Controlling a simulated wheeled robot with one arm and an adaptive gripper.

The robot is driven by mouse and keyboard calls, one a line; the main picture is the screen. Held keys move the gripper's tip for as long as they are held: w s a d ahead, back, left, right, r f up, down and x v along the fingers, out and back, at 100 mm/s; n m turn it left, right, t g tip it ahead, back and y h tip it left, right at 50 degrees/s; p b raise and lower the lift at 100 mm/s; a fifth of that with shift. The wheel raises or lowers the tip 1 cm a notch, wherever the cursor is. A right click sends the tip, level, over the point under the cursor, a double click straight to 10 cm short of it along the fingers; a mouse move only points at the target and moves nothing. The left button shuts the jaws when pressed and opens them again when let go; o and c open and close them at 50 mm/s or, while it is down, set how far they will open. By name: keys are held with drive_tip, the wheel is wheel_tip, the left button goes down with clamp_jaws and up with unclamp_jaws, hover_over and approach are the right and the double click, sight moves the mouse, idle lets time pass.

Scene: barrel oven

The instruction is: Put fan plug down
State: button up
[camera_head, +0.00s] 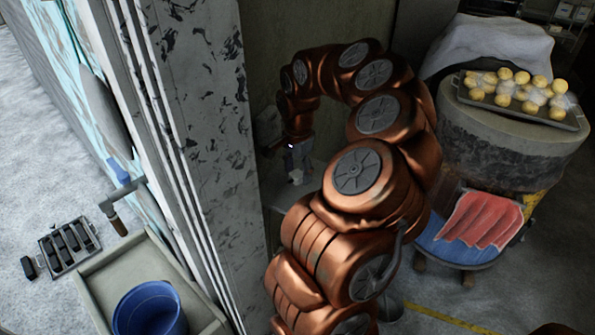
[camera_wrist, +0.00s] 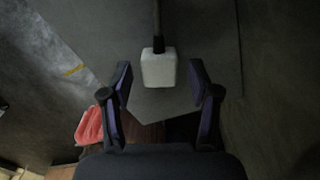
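The fan plug (camera_wrist: 158,68) is a white block with a dark cord leading up from it in the wrist view. It lies between the two fingertips of my gripper (camera_wrist: 160,72), with a visible gap on each side. My gripper is open. In the head view my gripper (camera_head: 297,158) points down behind the pillar, and a small white piece (camera_head: 296,177), apparently the plug, shows just below it over a grey surface (camera_head: 315,178). Whether the plug rests fully on that surface is not clear.
A peeling pillar (camera_head: 205,120) stands left of my arm. A round oven (camera_head: 505,140) at right bears a tray (camera_head: 568,123) of yellow round pieces. A blue-rimmed stool with red cloth (camera_head: 480,220) stands below. A blue bucket (camera_head: 150,312) is at lower left.

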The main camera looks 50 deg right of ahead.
sight(297, 173)
drive_tip(key=shift+r+p, duration=0.7)
drive_tip(key=shift+p, duration=0.25)
wheel_tip(297, 173, up, 12)
drive_tip(key=b, duration=0.1)
drive_tip(key=shift+b, duration=0.35)
drive_tip(key=shift+f, duration=0.15)
